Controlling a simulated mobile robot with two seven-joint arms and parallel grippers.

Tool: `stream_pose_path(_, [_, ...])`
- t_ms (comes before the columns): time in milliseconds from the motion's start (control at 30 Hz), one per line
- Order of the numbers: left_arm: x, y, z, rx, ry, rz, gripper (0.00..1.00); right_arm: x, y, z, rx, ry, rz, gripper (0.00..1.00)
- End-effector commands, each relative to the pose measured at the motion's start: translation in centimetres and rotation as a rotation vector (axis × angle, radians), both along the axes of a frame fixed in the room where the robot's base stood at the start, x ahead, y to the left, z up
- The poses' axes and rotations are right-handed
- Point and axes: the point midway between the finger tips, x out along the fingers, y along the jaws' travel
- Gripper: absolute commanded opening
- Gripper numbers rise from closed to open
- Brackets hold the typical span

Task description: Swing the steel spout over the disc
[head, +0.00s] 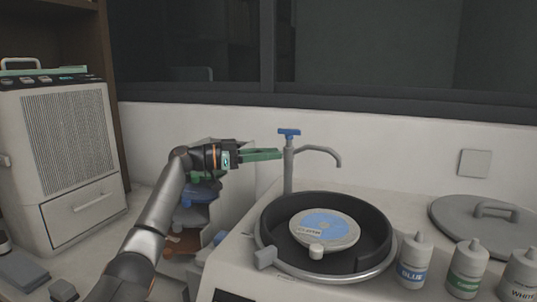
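The steel spout (318,149) is a thin bent tube on an upright post (288,172) with a blue handle (289,133) on top. It reaches to the right, and its down-turned tip hangs behind the back rim of the black bowl. The disc (325,225), blue and white with a label, lies inside the dark bowl (375,225). My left gripper (276,155) has green fingers pointing right, with tips just left of the post at about spout height. Contact with the post and the gap between the fingers are unclear. My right gripper is out of view.
Blue, green and white labelled bottles (413,262) stand front right. A grey round lid (485,222) lies at the right. A small knob (316,251) and a grey block (265,257) sit at the bowl's front. A large grey machine (65,145) stands left.

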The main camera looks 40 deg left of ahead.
Motion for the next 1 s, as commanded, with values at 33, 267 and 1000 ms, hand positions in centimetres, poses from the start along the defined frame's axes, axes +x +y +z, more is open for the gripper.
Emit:
stream_pose_path(33, [0.0, 0.0, -0.1, 0.000, 0.002, 0.000, 0.36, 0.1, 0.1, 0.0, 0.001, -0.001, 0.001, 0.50])
stream_pose_path(267, [0.0, 0.0, -0.1, 0.000, 0.001, 0.000, 0.55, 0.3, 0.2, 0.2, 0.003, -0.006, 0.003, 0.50])
stream_pose_path(1000, [-7.6, 5.5, -0.3, 0.000, 0.001, 0.003, 0.55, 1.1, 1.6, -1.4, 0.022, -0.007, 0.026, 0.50])
